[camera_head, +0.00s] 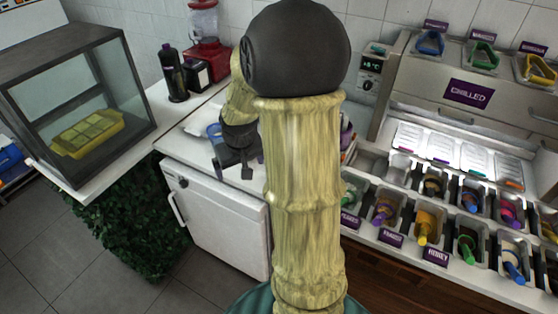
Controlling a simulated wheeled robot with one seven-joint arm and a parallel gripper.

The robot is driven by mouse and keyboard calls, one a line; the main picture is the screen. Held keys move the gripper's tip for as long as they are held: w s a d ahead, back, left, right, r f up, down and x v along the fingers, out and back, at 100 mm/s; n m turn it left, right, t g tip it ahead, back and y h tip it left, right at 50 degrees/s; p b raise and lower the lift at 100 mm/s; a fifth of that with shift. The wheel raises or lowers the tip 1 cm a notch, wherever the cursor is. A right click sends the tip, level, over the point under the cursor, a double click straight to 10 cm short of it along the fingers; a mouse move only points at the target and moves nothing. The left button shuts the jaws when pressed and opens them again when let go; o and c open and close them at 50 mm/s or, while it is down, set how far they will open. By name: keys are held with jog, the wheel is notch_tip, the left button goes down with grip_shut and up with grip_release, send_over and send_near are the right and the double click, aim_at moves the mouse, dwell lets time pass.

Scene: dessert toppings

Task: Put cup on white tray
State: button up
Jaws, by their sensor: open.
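My gripper (237,172) is open, with its fingers pointing down, over the white counter left of my arm's thick column. A round blue-rimmed object (213,130), which looks like the cup, shows just left of and behind my gripper. My gripper partly hides it, and I cannot tell whether they touch. A pale, flat white shape (194,127) lies around or under it and may be the white tray; its outline is hard to make out against the counter. Nothing is visibly held in the fingers.
A glass case (75,95) with a yellow tray (87,133) stands at the left. A dark bottle (173,75) and a red blender (207,60) stand at the back. Topping bins (430,190) fill the right. My arm hides the counter's middle.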

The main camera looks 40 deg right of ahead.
jog(key=w+d+m+t, duration=0.1)
jog(key=w+d+m, duration=0.1)
jog(key=d, duration=1.5)
jog(key=shift+w+d+m+h, duration=0.3)
jog(key=shift+w+h, duration=0.1)
jog(key=shift+w, duration=0.3)
jog(key=p+x, duration=0.1)
jog(key=x, duration=1.1)
jog(key=shift+p, duration=0.3)
jog(key=shift+s, duration=0.1)
jog(key=shift+p+x, duration=0.85)
jog(key=shift+x, duration=1.85)
jog(key=shift+d, duration=0.15)
